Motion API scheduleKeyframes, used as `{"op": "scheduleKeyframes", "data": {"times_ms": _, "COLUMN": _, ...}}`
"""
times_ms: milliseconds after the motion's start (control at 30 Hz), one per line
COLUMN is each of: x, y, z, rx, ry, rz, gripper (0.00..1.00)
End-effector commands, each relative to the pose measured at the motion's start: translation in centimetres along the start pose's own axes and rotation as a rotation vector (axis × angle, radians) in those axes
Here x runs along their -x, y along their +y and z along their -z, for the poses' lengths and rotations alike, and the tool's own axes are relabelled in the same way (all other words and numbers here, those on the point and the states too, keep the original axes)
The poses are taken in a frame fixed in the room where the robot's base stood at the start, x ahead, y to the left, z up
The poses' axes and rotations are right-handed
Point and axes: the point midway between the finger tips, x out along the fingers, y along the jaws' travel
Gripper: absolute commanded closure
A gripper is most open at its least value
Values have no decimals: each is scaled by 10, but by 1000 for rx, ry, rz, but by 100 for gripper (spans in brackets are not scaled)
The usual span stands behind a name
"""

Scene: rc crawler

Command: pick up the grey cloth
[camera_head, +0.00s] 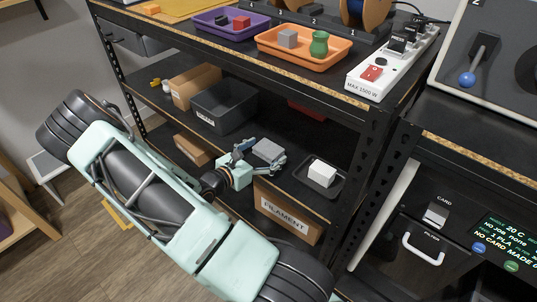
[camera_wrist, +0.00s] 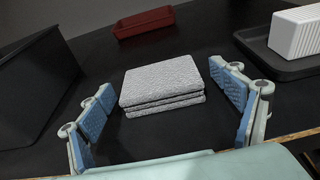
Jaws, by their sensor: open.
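The grey cloth (camera_wrist: 162,84) is a folded, layered stack lying flat on a dark shelf. It also shows in the head view (camera_head: 268,151), on the middle shelf of the rack. My gripper (camera_wrist: 170,107) is open, with blue-padded fingers to the left and right of the cloth. The cloth lies ahead of and between the fingers, and neither finger visibly touches it. In the head view my gripper (camera_head: 258,158) reaches in over the shelf's front edge at the cloth. Whether the cloth is within the fingers' depth is hard to tell.
A dark grey bin (camera_head: 224,106) stands left of the cloth. A black tray (camera_head: 308,181) with a white block (camera_head: 321,173) is to the right. A red tray (camera_wrist: 144,22) lies behind. The upper shelf (camera_head: 330,85) is overhead, and a filament box (camera_head: 287,211) is below.

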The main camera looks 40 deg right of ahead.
Motion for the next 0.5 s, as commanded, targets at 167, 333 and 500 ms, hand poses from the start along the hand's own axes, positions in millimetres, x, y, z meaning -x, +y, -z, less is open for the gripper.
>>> {"op": "scheduleKeyframes", "data": {"times_ms": 167, "x": -14, "y": 0, "z": 0, "rx": -1, "ry": 0, "rz": -1, "gripper": 15}}
{"op": "scheduleKeyframes", "data": {"times_ms": 333, "x": -14, "y": 1, "z": 0, "rx": 0, "ry": 0, "rz": -1, "gripper": 15}}
{"op": "scheduleKeyframes", "data": {"times_ms": 500, "x": -14, "y": 1, "z": 0, "rx": 0, "ry": 0, "rz": -1, "gripper": 30}}
